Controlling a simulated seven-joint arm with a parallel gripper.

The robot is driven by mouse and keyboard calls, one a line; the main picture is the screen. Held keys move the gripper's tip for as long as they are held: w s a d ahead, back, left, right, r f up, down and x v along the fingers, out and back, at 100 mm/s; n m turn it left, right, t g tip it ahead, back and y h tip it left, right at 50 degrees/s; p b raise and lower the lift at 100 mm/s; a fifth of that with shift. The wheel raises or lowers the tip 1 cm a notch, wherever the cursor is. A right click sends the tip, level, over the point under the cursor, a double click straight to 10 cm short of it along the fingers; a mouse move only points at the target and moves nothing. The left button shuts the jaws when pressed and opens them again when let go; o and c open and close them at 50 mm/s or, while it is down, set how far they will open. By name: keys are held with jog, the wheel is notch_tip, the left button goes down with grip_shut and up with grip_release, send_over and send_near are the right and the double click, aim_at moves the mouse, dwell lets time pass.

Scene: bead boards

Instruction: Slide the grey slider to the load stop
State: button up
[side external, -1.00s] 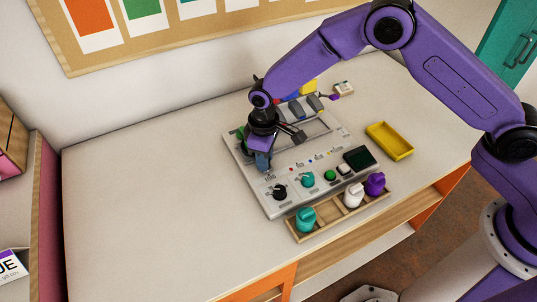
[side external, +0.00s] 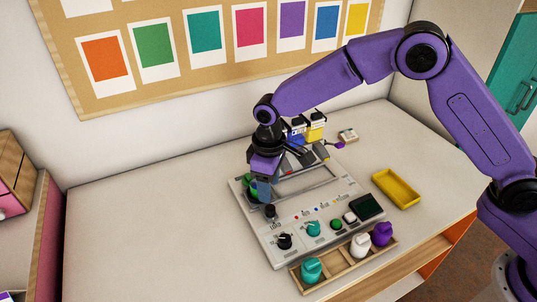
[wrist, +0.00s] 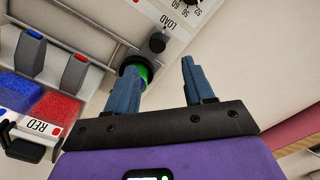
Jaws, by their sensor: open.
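A dark grey knob, which looks like the grey slider (wrist: 158,42), stands beside the printed LOAD label (wrist: 180,25) in the wrist view. In the side view it is the small dark knob (side external: 270,211) near the panel's left edge. My gripper (wrist: 160,66) is open and empty, its two blue fingers spread below the knob in the wrist view. In the side view my gripper (side external: 262,190) is low over the panel, behind the knob and apart from it. I cannot make out the load stop itself.
A green round part (wrist: 143,72) with a black rim lies close by the left finger. Grey levers (wrist: 75,72) and bead bins (wrist: 48,108) stand to the left. Dials (side external: 284,241), a wooden tray (side external: 343,264) and a yellow tray (side external: 396,189) are nearby. The table's left side is clear.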

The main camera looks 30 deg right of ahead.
notch_tip(320, 180, up, 9)
jog(key=shift+r, duration=0.15)
dwell(0.6)
jog(key=s+d+r+n, duration=0.1)
jog(key=s+d, duration=1.1)
jog(key=s, duration=0.3)
jog(key=s+d+r+n, duration=0.1)
jog(key=s+d+n, duration=0.1)
jog(key=s+d, duration=1.1)
jog(key=shift+s+r+n, duration=0.2)
jog(key=shift+s+n, duration=0.1)
jog(key=shift+s, duration=0.9)
jog(key=shift+c, duration=0.4)
